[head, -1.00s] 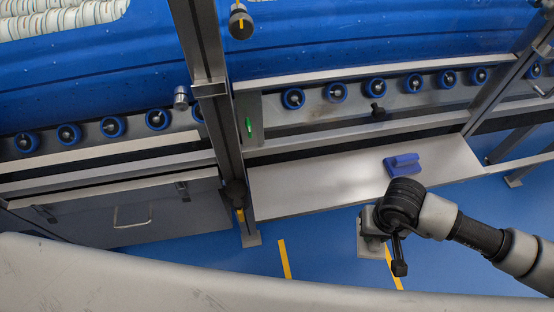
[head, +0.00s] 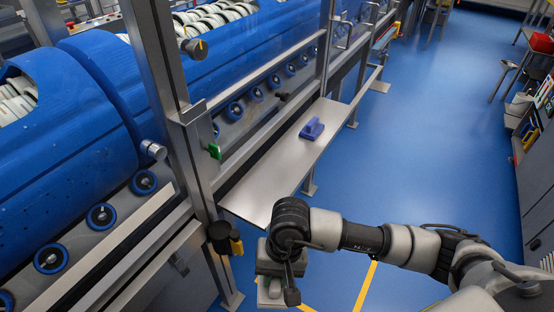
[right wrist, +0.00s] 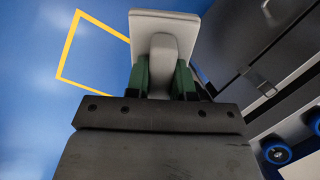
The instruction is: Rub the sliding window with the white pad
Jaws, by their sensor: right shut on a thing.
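My right gripper (head: 270,276) is shut on the white pad (head: 269,295) in front of the metal shelf. In the right wrist view, the gripper's green fingers (right wrist: 163,78) hold the pad's raised handle, and the pale flat plate of the pad (right wrist: 190,22) shows beyond it. The pad is over the floor and touches no window. The sliding window is hard to make out. Clear panes with handles (head: 343,32) show in the frame at the upper middle. My left gripper is not in view.
A blue pad with a handle (head: 312,129) lies on the metal shelf (head: 262,187). Large blue tubs (head: 85,110) lie behind the frame. The blue floor (head: 430,130) is open at right.

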